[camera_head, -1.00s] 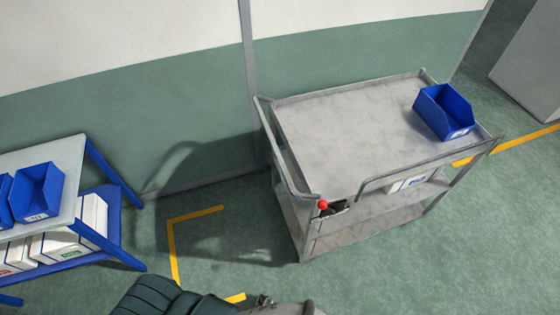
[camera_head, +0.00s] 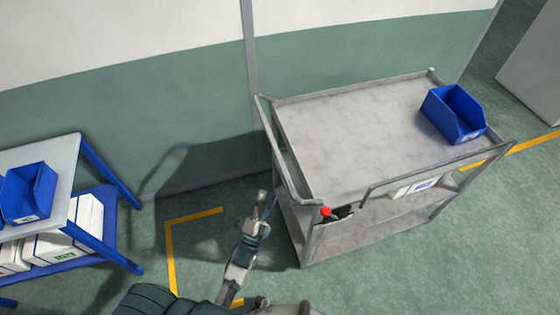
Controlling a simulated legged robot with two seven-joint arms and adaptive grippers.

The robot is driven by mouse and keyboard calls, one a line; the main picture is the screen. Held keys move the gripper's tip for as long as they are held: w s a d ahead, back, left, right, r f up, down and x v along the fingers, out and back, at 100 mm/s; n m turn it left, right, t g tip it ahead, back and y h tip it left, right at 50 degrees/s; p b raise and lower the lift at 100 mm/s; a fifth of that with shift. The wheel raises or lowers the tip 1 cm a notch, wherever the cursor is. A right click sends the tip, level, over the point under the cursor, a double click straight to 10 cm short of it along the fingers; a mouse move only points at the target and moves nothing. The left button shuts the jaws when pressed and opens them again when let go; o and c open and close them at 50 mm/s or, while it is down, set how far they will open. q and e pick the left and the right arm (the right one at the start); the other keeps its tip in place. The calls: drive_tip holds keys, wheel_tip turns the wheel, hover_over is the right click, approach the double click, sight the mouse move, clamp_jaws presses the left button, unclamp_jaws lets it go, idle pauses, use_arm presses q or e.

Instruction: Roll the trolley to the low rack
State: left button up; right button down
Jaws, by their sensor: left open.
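The trolley (camera_head: 375,125) is grey with a pale marbled top, raised rails and lower shelves. It stands right of centre, close to the wall. Its handle rail (camera_head: 284,160) runs along its left end. My left gripper (camera_head: 266,203) is open and empty, just left of the trolley's near-left corner and apart from the handle in the picture. A low rack (camera_head: 70,160) with a grey top and blue legs stands at the far left. My right gripper is not in view.
A blue bin (camera_head: 453,112) sits on the trolley top. A red knob (camera_head: 325,211) shows at its near-left corner. Another blue bin (camera_head: 30,190) is on the rack, with white boxes (camera_head: 85,220) below. Yellow floor tape (camera_head: 170,255) marks open floor between rack and trolley.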

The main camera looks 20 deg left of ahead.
sight(281, 162)
use_arm(q)
drive_tip(key=p+x, duration=0.1)
drive_tip(key=x, duration=1.2)
drive_tip(key=shift+w+d+r, duration=0.1)
drive_tip(key=shift+w, duration=0.2)
clamp_jaws()
